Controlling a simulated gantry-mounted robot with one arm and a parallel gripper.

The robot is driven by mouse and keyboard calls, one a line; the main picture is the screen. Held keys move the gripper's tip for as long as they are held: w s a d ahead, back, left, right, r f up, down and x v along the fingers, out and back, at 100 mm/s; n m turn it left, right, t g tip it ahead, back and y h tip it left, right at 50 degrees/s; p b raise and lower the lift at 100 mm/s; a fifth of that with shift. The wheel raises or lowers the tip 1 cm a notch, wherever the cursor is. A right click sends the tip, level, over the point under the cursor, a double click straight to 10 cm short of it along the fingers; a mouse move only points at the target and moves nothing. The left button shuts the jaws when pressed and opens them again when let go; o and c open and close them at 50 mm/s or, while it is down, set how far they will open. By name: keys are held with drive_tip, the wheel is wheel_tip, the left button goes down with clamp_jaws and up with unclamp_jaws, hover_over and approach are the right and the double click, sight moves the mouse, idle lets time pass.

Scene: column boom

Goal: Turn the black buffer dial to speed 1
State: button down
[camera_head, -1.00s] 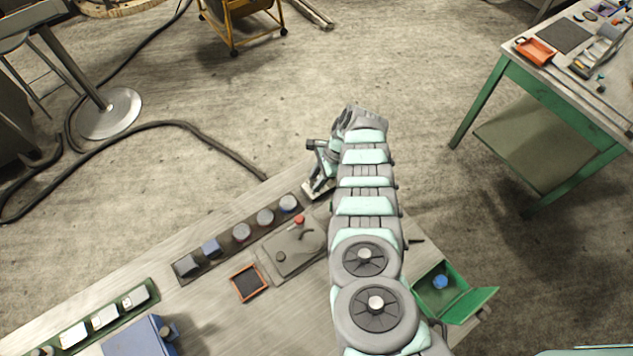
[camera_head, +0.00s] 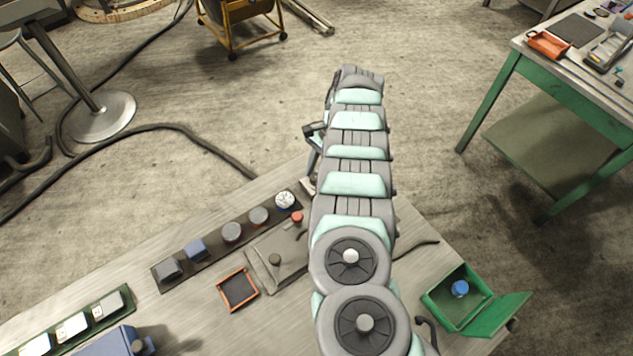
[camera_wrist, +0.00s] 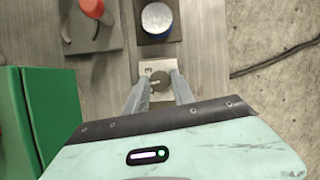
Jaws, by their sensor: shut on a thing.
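In the wrist view, a small round dark dial (camera_wrist: 159,80) with a pale pointer mark sits on a small light plate (camera_wrist: 148,68). The two fingers of my gripper (camera_wrist: 160,86) come in from below, one on each side of the dial, and are shut on it. The pointer looks turned toward the left; any speed numbers are too small to read. In the head view, my arm hides the dial and fingertips, and only a sliver of the light plate (camera_head: 308,185) shows.
A grey plate with a red knob (camera_wrist: 92,8) and a dark strip with a blue-sided round part (camera_wrist: 157,18) lie close by. A green box (camera_wrist: 25,115) stands at the left in the wrist view. An open green box (camera_head: 480,300) sits near the bench's right end.

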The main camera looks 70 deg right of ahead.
drive_tip(key=n+b, duration=0.1)
drive_tip(key=b, duration=0.2)
drive_tip(key=f+n+g+b, duration=0.1)
drive_tip(key=n+b, duration=0.1)
drive_tip(key=b, duration=0.2)
drive_tip(key=shift+w+d, duration=0.1)
drive_tip(key=n+b, duration=0.1)
drive_tip(key=b, duration=0.1)
drive_tip(key=n+g+b, duration=0.1)
drive_tip(key=b, duration=0.2)
drive_tip(key=shift+r+n, duration=0.2)
drive_tip(key=shift+n, duration=0.1)
drive_tip(key=shift+b, duration=0.45)
drive_tip(key=shift+r+n+b, duration=0.2)
drive_tip(key=shift+n+b, duration=0.1)
drive_tip(key=shift+b, duration=0.1)
drive_tip(key=c, duration=1.1)
unclamp_jaws()
drive_tip(key=shift+r, duration=0.1)
